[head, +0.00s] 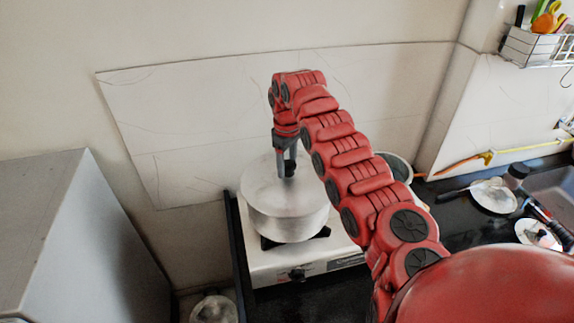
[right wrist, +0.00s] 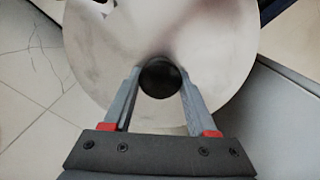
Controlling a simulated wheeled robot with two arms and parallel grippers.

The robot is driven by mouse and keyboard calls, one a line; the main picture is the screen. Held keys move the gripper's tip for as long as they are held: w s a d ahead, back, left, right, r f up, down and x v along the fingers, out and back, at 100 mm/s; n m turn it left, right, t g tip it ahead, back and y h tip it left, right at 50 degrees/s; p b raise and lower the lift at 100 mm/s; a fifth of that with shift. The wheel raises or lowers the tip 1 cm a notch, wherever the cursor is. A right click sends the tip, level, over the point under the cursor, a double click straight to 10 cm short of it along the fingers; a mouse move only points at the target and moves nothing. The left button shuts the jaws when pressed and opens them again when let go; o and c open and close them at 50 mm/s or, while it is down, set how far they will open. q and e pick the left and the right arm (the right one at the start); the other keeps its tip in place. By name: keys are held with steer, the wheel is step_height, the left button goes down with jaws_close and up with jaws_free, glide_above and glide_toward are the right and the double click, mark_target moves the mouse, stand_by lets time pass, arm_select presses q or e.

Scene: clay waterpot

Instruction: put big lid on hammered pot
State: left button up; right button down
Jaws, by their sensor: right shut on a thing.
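The big lid (head: 262,190) is a pale metal disc. In the head view it lies over the top of the hammered pot (head: 290,224), a silvery pot on the left side of the stove; I cannot tell whether it is fully seated. My right gripper (head: 287,170) points down from above and is shut on the lid's dark knob. In the right wrist view the lid (right wrist: 215,45) fills most of the picture, with the round black knob (right wrist: 160,78) between the two fingers. My left gripper is not in view.
The stove (head: 305,265) stands on a dark counter. Another pot (head: 398,168) is partly hidden behind my right arm. A grey cabinet (head: 50,235) is at the left. A white plate (head: 493,196) lies near the sink at the right. A glass-like vessel (head: 214,308) is at the bottom.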

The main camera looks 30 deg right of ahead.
steer(key=shift+s+a+f+b, duration=0.15)
steer(key=shift+f+b, duration=0.15)
steer(key=shift+b, duration=0.1)
stand_by(0.5)
steer(key=shift+c, duration=0.6)
jaws_free()
steer(key=shift+r+b, duration=0.3)
steer(key=r+b, duration=0.1)
steer(key=r, duration=0.3)
steer(key=shift+w+r+b, duration=0.2)
steer(key=shift+b, duration=0.2)
step_height(320, 180, up, 5)
steer(key=shift+r+p, duration=0.1)
steer(key=shift+p, duration=0.35)
step_height(320, 180, up, 8)
steer(key=p, duration=0.7)
steer(key=shift+s+f, duration=0.15)
steer(key=shift+f, duration=0.05)
